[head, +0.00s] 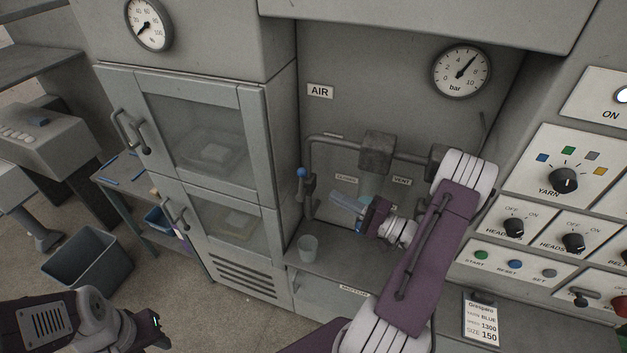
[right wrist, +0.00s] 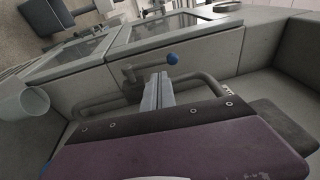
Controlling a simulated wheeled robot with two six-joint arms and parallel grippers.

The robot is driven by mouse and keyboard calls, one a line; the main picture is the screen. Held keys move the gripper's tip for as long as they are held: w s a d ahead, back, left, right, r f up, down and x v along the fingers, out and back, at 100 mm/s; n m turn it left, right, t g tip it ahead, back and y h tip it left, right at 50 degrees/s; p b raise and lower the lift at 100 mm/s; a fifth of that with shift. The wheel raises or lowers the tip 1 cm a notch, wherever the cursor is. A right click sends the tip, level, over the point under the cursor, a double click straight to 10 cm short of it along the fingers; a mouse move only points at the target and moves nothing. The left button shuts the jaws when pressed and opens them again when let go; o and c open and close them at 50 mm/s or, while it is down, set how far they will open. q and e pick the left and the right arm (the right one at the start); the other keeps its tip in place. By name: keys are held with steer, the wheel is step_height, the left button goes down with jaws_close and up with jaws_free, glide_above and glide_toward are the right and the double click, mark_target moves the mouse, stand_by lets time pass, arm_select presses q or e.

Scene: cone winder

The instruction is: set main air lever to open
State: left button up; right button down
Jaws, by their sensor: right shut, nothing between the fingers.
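A lever with a blue ball knob (head: 302,173) stands on the pipe at the left of the air recess, its knob at the top. The blue knob (right wrist: 172,58) also shows in the right wrist view, just beyond the fingertips. My right gripper (head: 335,198) is shut and empty, to the right of and slightly below the knob, apart from it in the head view. Its closed fingers (right wrist: 158,88) point toward the lever in the wrist view. My left gripper (head: 156,320) is low at the left, far from the lever; its fingers are mostly hidden.
An AIR sign (head: 320,91) and a bar gauge (head: 460,71) are on the recess wall. A grey cup (head: 307,247) stands on the ledge below the lever. A glazed cabinet (head: 276,185) borders the recess at left. A control panel (head: 548,190) is at right.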

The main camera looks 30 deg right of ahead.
mark_target(303, 180)
steer(key=p+x, duration=0.3)
steer(key=x, duration=0.4)
steer(key=shift+s+r, duration=0.15)
steer(key=shift+w+a, duration=0.35)
steer(key=shift+w, duration=0.3)
steer(key=shift+w+a+r+g+h+p, duration=0.1)
steer(key=shift+w+a+g+h+p, duration=0.2)
steer(key=shift+w+g, duration=0.1)
steer(key=shift+s, duration=0.1)
